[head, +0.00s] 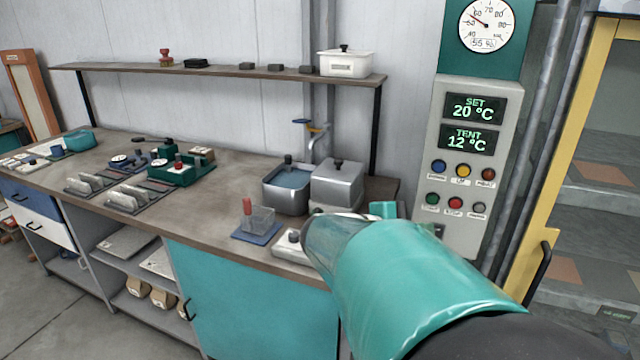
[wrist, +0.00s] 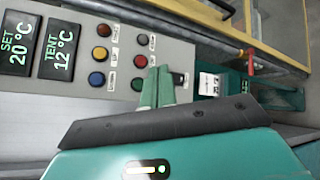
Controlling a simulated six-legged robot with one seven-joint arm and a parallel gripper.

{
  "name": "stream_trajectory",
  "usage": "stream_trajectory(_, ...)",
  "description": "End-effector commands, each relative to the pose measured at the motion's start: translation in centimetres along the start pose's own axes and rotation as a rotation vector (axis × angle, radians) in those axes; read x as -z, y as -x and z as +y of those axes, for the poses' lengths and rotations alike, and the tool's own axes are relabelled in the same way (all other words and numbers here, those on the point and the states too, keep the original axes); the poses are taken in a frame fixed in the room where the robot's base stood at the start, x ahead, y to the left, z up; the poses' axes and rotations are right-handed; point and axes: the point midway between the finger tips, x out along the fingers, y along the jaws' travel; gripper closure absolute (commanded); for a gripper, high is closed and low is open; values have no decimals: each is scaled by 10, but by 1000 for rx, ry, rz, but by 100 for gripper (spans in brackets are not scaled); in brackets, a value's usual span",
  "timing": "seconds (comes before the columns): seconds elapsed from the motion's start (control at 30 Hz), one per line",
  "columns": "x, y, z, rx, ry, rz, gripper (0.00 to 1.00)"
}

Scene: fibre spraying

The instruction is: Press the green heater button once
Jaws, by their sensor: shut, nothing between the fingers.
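The green button (head: 432,198) is at the left of the lower button row on the grey control panel (head: 452,222). It also shows in the wrist view (wrist: 138,84), where the panel appears turned on its side. My gripper (wrist: 157,70) is shut and empty, its two green fingers together. In the wrist view the fingertips overlap the panel's edge, just right of the green button. I cannot tell how large the gap to the panel is. In the head view my teal-sleeved arm hides most of the gripper. The displays read SET 20 °C and TENT 12 °C.
Blue (head: 438,166), yellow (head: 463,171) and red (head: 488,174) buttons sit above. A second red button (head: 455,203) and a grey one (head: 479,208) share the lower row. The workbench (head: 230,180) stands left; a yellow-framed cabinet (head: 575,130) stands right.

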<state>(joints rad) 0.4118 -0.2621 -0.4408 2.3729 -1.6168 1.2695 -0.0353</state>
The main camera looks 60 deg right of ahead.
Motion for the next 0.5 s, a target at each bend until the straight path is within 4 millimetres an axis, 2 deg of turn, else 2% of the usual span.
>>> stream_trajectory(0.5, 34, -45, 33, 0, 2, -1, 100)
